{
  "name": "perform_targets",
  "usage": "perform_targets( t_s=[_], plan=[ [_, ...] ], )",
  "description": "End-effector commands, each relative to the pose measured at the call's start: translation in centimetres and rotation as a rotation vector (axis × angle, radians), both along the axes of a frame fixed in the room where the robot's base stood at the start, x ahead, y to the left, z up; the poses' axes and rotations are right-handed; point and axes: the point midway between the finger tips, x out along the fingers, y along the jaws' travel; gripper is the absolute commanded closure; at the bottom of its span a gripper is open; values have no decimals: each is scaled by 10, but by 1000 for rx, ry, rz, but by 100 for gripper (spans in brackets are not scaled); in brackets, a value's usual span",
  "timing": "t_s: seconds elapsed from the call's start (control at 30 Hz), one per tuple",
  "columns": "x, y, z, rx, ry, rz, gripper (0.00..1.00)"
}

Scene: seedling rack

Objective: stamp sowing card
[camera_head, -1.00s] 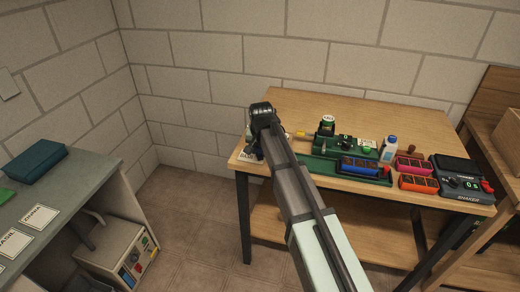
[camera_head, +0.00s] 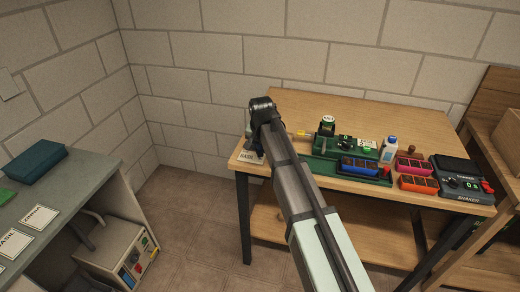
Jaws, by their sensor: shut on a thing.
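A white sowing card (camera_head: 247,157) with dark lettering that looks like BASIL lies at the left front corner of the wooden table (camera_head: 300,103). My gripper (camera_head: 256,151) points down over the right part of this card. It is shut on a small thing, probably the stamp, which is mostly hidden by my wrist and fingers. I cannot tell whether the held thing touches the card or whether the card bears a mark.
A green seeding device (camera_head: 345,146) and a blue tray (camera_head: 360,166) stand right of my arm. Further right are a white bottle (camera_head: 389,150), a pink tray (camera_head: 414,166), an orange tray (camera_head: 418,183) and a black shaker (camera_head: 460,180). The table's back is clear.

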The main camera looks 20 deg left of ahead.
Motion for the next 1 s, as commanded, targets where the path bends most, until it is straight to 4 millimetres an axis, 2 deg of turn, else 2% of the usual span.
perform_targets(
  t_s=[0.7,1.0],
  plan=[
    [0,0,47,0,-1,0,87],
    [0,0,50,0,1,0,87]
  ],
)
